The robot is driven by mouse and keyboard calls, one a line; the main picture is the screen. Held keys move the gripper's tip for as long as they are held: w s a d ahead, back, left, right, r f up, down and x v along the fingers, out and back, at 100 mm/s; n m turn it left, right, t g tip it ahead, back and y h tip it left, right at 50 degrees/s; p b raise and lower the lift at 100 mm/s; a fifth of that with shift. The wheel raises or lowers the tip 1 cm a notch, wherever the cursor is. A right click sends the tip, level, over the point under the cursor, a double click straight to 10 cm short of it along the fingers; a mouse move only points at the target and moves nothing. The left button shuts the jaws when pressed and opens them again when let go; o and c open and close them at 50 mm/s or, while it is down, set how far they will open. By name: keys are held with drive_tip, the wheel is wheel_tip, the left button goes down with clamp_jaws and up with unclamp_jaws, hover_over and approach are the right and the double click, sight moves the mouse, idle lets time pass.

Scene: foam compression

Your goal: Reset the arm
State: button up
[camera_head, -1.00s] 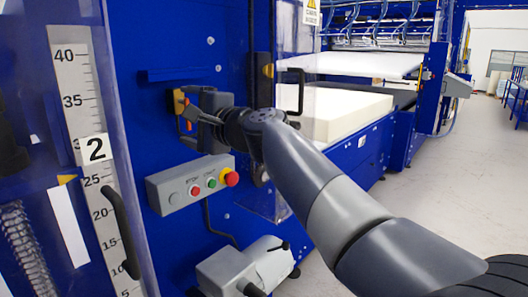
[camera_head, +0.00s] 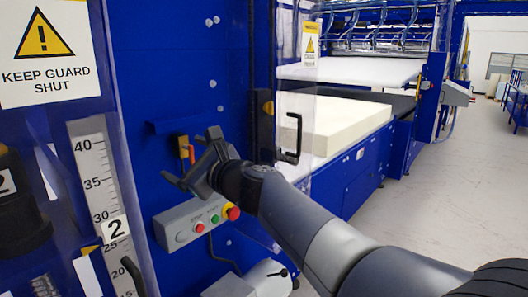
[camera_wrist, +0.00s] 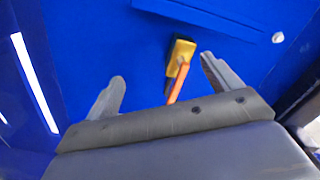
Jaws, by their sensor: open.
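My gripper (camera_head: 191,157) is open and empty, its two fingers spread in front of the blue machine panel (camera_head: 178,80). A small yellow-and-black switch with an orange lever (camera_head: 185,148) is on that panel, just beyond the fingers. In the wrist view the open fingers (camera_wrist: 162,68) point at the panel. The orange lever (camera_wrist: 176,85) lies between them, nearer the right finger, with no finger closed on it. Whether a finger touches it cannot be told.
A grey control box (camera_head: 192,222) with coloured buttons sits below my gripper. A clear guard with a black handle (camera_head: 293,135) is to the right, before a cream foam block (camera_head: 345,122). A ruler scale (camera_head: 98,185) stands left. Floor at right is clear.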

drive_tip(key=shift+s+d+r+m+p, duration=0.2)
drive_tip(key=shift+r+m+p, duration=0.05)
drive_tip(key=shift+m+p, duration=0.85)
drive_tip(key=shift+s+d+r+m+p, duration=0.25)
drive_tip(key=shift+m+p, duration=0.65)
drive_tip(key=shift+p, duration=0.25)
drive_tip(key=shift+s+d+r+m+p, duration=0.2)
drive_tip(key=shift+m+p, duration=0.8)
drive_tip(key=shift+p, duration=0.15)
